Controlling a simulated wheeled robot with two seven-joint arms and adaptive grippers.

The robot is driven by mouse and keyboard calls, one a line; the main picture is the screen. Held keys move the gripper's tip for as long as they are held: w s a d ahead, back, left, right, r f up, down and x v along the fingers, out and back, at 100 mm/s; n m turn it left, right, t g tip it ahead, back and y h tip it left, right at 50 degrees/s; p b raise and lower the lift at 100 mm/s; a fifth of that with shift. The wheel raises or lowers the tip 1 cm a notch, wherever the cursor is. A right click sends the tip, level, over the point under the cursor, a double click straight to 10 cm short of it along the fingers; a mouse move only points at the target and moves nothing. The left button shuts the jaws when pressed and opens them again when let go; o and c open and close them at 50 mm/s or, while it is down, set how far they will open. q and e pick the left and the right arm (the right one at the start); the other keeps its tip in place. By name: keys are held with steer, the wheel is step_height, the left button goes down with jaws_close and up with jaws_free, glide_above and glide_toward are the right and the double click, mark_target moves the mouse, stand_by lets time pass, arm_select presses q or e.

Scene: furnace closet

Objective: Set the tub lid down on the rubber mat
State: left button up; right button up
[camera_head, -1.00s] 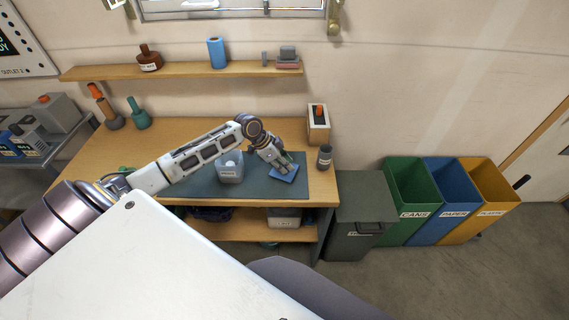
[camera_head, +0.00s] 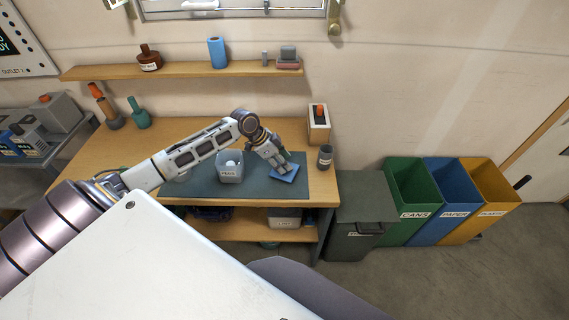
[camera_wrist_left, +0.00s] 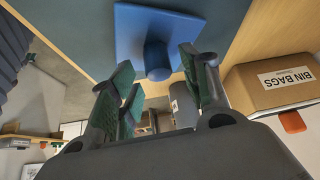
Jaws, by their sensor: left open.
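The tub lid (camera_head: 287,175) is a blue square plate with a round knob. It lies on the dark grey-green rubber mat (camera_head: 205,187), near the mat's right end. In the left wrist view the lid (camera_wrist_left: 133,28) lies flat, and its blue knob (camera_wrist_left: 157,62) stands up toward my fingers. My left gripper (camera_head: 281,166) is just above the lid. In the left wrist view my left gripper (camera_wrist_left: 160,82) is open, its fingers apart on either side of the knob and clear of it. My right gripper is in neither view.
A labelled pale tub (camera_head: 230,172) stands on the mat, left of the lid. A dark grey cup (camera_head: 325,157) and a bin bags box (camera_head: 318,125) stand on the bench to the right; the box (camera_wrist_left: 275,82) shows in the wrist view. Bins stand beyond the bench.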

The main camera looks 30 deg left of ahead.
arm_select(q)
steer(key=v, duration=1)
steer(key=shift+r, duration=0.1)
stand_by(0.5)
